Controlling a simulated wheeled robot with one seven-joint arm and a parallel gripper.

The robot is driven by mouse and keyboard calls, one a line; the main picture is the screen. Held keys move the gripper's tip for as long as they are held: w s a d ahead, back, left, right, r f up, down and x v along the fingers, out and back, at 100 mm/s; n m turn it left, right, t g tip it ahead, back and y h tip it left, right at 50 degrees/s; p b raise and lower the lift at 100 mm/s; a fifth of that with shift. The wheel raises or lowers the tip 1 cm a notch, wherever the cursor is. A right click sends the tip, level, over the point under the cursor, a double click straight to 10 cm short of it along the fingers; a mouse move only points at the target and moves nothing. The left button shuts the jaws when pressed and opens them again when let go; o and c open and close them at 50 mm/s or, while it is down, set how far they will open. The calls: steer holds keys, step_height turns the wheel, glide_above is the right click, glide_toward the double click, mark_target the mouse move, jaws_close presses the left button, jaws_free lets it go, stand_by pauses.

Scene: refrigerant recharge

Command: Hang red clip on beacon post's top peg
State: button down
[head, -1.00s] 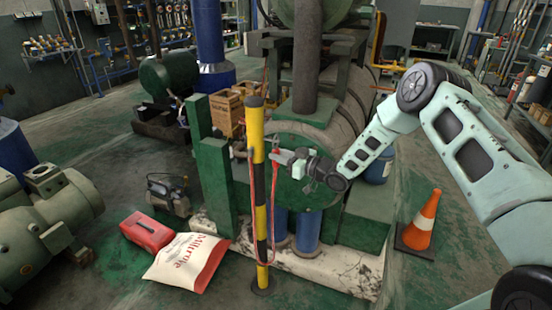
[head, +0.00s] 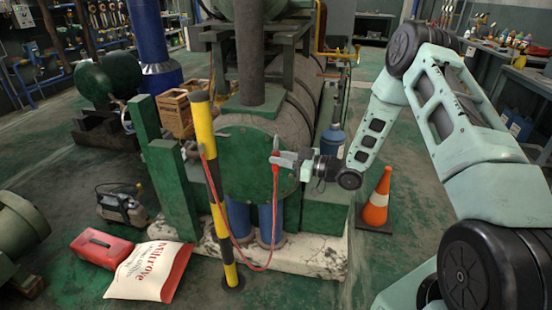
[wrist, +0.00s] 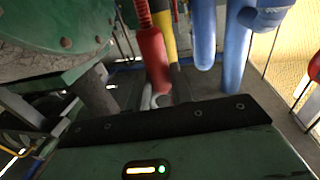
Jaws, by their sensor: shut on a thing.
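The beacon post (head: 212,168) is a thin yellow-and-black striped pole left of centre in the head view, and part of it shows behind the clip in the wrist view (wrist: 164,28). Its top peg is too small to make out. My gripper (head: 281,158) is shut on the red clip (head: 276,167), to the right of the post's upper part and apart from it. In the wrist view the red clip (wrist: 152,56) hangs with its grey metal end downward. A red cable (head: 262,268) loops from the post's upper part down and up to the clip.
A green machine with a round end plate (head: 245,165) stands behind the post and gripper. A white-and-red sack (head: 148,270) and a red case (head: 101,248) lie on the floor at left. An orange cone (head: 377,200) stands at right.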

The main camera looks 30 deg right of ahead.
steer(key=shift+r, duration=0.4)
steer(key=shift+d, duration=0.1)
steer(key=d+v, duration=0.1)
steer(key=v, duration=0.7)
steer(key=shift+d, duration=0.2)
stand_by(0.8)
steer(key=shift+w, duration=0.15)
